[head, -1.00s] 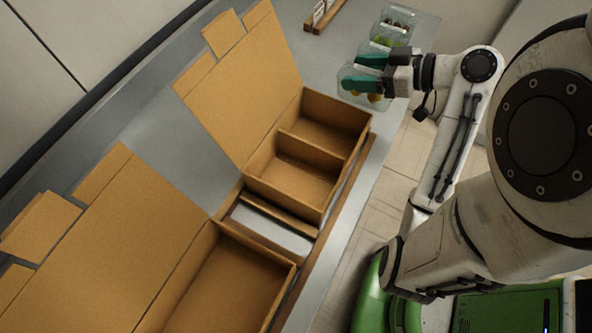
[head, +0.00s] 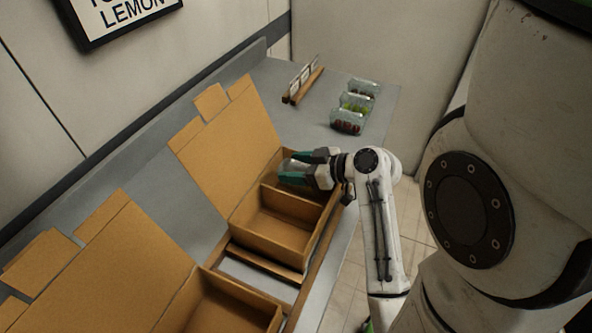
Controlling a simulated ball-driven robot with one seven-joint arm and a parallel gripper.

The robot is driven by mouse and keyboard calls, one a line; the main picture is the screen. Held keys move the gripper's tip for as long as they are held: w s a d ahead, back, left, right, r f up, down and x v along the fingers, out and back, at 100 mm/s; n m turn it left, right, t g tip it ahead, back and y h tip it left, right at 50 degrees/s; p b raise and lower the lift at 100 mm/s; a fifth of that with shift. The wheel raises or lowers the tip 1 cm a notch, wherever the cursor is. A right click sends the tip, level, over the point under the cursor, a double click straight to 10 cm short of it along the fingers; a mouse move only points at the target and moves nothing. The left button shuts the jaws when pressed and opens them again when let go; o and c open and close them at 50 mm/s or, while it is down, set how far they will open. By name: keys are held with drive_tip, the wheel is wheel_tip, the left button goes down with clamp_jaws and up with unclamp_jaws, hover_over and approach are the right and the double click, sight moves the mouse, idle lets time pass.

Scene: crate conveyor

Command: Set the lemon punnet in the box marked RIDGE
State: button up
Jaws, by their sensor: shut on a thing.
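My gripper (head: 290,167) is shut on a clear punnet (head: 293,166), with one teal finger on each side. Its contents are mostly hidden now; yellow fruit showed in it a second ago. The gripper and punnet are over or inside the far compartment of the far cardboard box (head: 262,236). I cannot tell whether the punnet touches the floor. This box has an open lid and a divider, with the near compartment empty. A second open cardboard box (head: 200,290) is at the bottom, partly cut off. No RIDGE marking is readable on either.
Several clear punnets with dark, green and red fruit (head: 347,122) stand at the counter's far end. A wooden holder with cards (head: 304,84) is beside them. A framed wall sign (head: 122,14) partly reads LEMON. The bare counter (head: 300,118) lies between box and punnets.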

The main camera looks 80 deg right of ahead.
drive_tip(key=shift+f, duration=0.6)
drive_tip(key=shift+f+b, duration=0.4)
drive_tip(key=shift+f, duration=0.05)
drive_tip(key=shift+f, duration=0.2)
drive_tip(key=o, duration=0.8)
drive_tip(key=shift+c, duration=0.2)
